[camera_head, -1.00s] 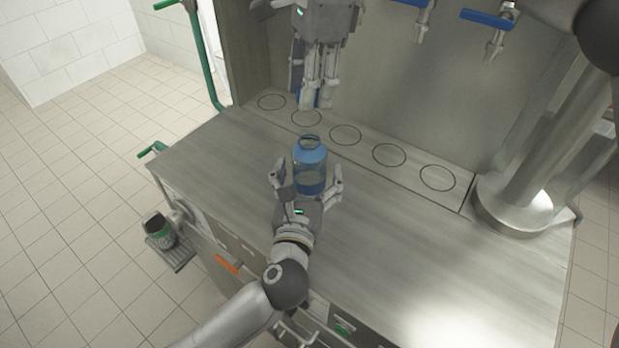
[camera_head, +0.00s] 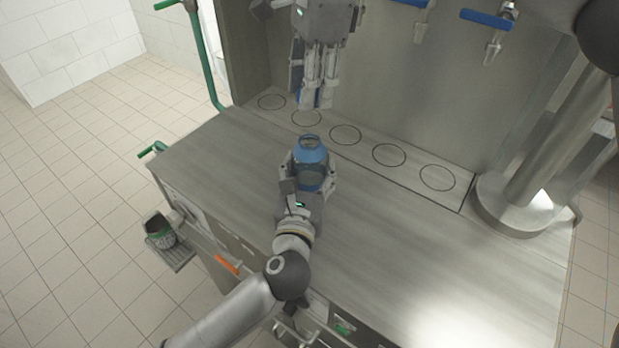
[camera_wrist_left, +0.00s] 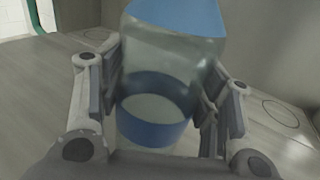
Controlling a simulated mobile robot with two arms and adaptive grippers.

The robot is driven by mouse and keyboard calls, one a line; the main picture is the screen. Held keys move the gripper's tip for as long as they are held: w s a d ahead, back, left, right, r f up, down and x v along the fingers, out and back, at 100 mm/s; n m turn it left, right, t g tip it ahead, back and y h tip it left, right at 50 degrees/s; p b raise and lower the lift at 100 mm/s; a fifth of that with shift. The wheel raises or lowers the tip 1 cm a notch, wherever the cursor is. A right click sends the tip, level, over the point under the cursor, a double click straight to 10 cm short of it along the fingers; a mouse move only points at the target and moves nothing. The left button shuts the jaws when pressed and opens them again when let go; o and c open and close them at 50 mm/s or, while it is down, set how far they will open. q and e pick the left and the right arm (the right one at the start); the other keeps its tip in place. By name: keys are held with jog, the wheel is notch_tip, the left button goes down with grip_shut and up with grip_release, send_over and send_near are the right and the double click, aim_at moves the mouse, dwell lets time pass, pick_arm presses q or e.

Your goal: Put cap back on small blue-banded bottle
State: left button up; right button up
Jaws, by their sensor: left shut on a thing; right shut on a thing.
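The blue-banded bottle (camera_head: 309,160) stands upright on the steel counter, with its open neck uncovered. It is clear, with a blue shoulder and a blue lower band, and it fills the left wrist view (camera_wrist_left: 160,55). My left gripper (camera_head: 308,178) is shut around its body from the near side. My right gripper (camera_head: 317,102) points down above and behind the bottle, apart from its neck. It is shut on a small blue cap (camera_head: 299,95), mostly hidden by the fingers.
A row of several ring-marked spots (camera_head: 389,154) runs along the back of the counter (camera_head: 400,230). Blue-handled taps (camera_head: 487,19) hang from the back panel. A thick steel column (camera_head: 530,180) stands at the right. A dark cup (camera_head: 160,232) sits on a low side shelf.

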aim_at(310, 134)
pick_arm(q)
jog(key=shift+c, duration=0.3)
pick_arm(e)
jog(key=shift+f, duration=2.5)
jog(key=shift+f, duration=0.1)
jog(key=shift+f, duration=0.8)
jog(key=shift+f, duration=0.55)
